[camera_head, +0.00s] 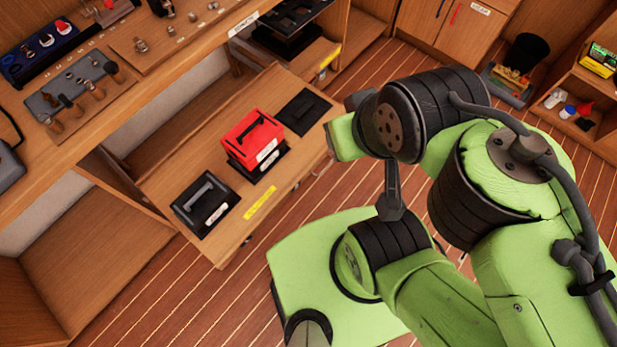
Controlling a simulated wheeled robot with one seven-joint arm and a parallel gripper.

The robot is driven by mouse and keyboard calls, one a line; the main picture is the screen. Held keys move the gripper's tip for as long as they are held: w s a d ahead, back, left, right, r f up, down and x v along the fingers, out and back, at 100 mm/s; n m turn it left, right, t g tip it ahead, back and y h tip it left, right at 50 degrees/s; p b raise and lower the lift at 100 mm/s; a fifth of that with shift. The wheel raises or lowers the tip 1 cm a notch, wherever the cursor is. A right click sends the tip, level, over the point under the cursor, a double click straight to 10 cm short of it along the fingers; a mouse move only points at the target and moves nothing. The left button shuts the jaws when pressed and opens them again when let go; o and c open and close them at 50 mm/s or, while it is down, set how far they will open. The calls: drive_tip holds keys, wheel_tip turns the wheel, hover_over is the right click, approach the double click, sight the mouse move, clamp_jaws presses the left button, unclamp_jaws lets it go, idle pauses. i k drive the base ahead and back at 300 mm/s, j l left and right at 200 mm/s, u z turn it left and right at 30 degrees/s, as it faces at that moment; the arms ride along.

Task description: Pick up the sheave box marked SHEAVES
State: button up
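A red box (253,135) with a dark handle on top and a white label on its front sits on a low wooden shelf, on or in a black holder (265,166). A black box (205,201) with a grey handle and a white label stands to its left on the same shelf. The labels are too small to read, so I cannot tell which box is marked SHEAVES. My green arm fills the right side, beyond the shelf's edge. I cannot make out my gripper's fingers.
The low shelf (165,180) has an empty black mat (303,111) right of the red box and a yellow label (260,203) at its front. A workbench (150,75) with tools overhangs behind. Open wooden floor (130,290) lies in front.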

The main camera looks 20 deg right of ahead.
sight(256, 136)
drive_tip(key=i+j+u, duration=0.15)
drive_tip(key=j+u, duration=0.35)
drive_tip(key=i+j+u, duration=0.2)
drive_tip(key=u, duration=0.25)
drive_tip(key=j, duration=0.1)
